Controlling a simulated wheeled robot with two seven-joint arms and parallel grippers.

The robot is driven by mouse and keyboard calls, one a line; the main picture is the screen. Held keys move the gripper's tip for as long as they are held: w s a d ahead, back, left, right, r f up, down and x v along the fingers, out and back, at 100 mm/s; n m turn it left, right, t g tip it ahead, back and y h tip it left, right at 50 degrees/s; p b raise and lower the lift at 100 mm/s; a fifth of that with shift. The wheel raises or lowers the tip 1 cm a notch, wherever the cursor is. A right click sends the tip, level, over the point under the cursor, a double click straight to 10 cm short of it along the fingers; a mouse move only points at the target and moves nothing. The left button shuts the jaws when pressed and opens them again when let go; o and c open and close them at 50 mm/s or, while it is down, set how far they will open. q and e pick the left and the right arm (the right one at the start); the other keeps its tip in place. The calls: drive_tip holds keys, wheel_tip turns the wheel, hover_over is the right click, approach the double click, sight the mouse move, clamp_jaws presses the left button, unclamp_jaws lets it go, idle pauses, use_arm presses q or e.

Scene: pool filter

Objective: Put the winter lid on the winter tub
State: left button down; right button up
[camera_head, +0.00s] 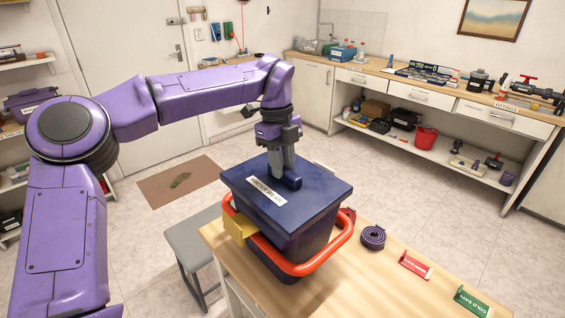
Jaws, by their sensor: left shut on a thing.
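The winter lid (318,191) is a dark blue square lid with a dark handle on top and a white label on its near left side. It lies over the top of the winter tub (292,243), a dark blue tub on the wooden table. I cannot tell whether the lid is fully seated on the rim. My left gripper (284,173) comes down from above and is shut on the lid's handle. An orange-red ring handle (318,268) goes around the tub, with a yellow block (238,227) at its left. My right gripper is not in view.
The wooden table (375,290) also holds a rolled purple strap (373,237), a red sign (415,264) and a green sign (472,302). A grey stool (190,240) stands at its left. A workbench (420,85) with tools runs along the back wall.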

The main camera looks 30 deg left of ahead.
use_arm(q)
drive_tip(key=shift+f+b, duration=0.7)
drive_tip(key=shift+f, duration=0.15)
idle(0.3)
drive_tip(key=c, duration=0.8)
unclamp_jaws()
wheel_tip(320, 180, up, 10)
drive_tip(key=a, duration=0.1)
drive_tip(key=shift+w+a+r+p, duration=0.25)
drive_tip(key=shift+w+a+p, duration=0.05)
drive_tip(key=shift+p, duration=0.05)
